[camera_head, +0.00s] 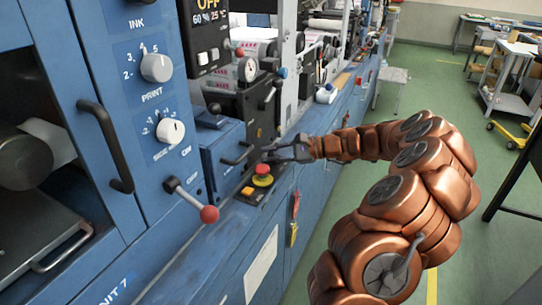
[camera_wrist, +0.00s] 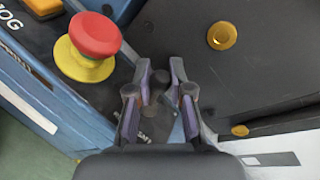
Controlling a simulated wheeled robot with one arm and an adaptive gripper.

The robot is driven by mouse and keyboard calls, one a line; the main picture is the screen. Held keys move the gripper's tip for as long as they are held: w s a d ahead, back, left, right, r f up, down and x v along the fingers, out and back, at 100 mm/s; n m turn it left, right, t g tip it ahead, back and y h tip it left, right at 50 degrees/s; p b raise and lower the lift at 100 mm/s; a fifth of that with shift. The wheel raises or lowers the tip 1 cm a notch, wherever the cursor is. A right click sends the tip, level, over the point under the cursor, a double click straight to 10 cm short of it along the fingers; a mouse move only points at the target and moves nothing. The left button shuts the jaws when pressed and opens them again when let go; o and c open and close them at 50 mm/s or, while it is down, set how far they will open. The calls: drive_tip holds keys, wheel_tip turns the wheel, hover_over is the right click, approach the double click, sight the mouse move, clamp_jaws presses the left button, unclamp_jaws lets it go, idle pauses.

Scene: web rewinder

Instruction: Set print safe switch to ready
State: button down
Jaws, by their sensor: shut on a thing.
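My gripper (camera_head: 288,149) reaches in from the right to the blue machine's front, just above a red and yellow emergency stop button (camera_head: 263,175). In the wrist view my gripper (camera_wrist: 158,95) has its fingers on both sides of a small dark switch knob (camera_wrist: 156,90) on a black panel, and it is shut on that knob. Part of a printed label lies below the knob, too small and covered to read. In the head view the gripper hides the switch, so I cannot tell its setting there.
The red button with its yellow collar (camera_wrist: 92,42) sits close to the upper left of the fingers. Green floor (camera_head: 440,75) is open at right.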

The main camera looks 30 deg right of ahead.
drive_tip(key=c, duration=1)
unclamp_jaws()
drive_tip(key=shift+c, duration=0.2)
drive_tip(key=v, duration=1.2)
drive_tip(key=shift+f, duration=0.1)
